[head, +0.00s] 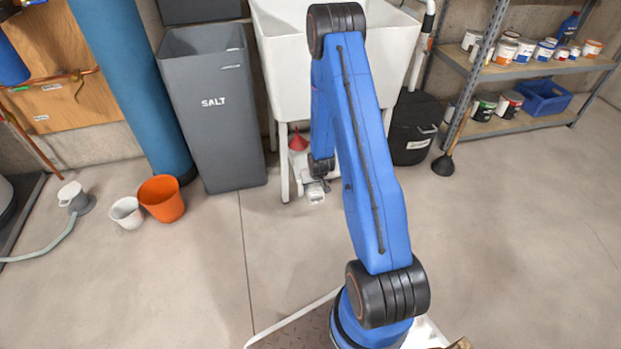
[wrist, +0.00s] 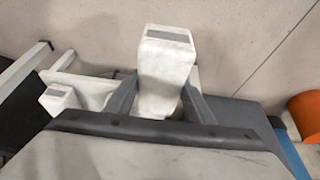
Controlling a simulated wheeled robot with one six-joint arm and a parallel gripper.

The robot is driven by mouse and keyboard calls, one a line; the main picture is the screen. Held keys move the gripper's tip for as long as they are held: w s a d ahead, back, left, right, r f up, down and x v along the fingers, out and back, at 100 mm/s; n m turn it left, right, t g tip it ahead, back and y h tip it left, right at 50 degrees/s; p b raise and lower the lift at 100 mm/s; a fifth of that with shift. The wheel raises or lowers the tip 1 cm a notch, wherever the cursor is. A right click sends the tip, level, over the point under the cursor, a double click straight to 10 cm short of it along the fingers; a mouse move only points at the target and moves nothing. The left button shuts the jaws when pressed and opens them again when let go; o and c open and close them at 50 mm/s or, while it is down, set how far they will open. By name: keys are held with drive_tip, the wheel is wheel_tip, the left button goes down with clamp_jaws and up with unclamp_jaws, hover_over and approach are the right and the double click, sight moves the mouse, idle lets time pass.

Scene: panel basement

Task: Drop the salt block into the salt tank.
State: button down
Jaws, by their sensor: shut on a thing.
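The salt block (head: 316,196) is white; in the wrist view the block (wrist: 166,68) shows a grey patch on its end. My gripper (head: 318,184) is shut on it, with the grey fingers on either side of the block in the wrist view (wrist: 160,95). In the head view it is low, in front of the white sink's legs and to the right of the salt tank. The salt tank (head: 213,125) is a tall, dark grey, open-topped bin marked SALT. Its inside bottom is hidden.
The white sink (head: 272,60) stands right of the tank, with a red funnel (head: 298,142) beneath. A blue cylinder (head: 125,75) stands left of the tank. An orange bucket (head: 162,198) and white bucket (head: 127,212) are on the floor. Floor ahead is clear.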

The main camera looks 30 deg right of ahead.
sight(314, 189)
drive_tip(key=shift+s+a, duration=0.2)
drive_tip(key=shift+s, duration=0.5)
drive_tip(key=shift+s+a, duration=0.15)
drive_tip(key=shift+s, duration=0.55)
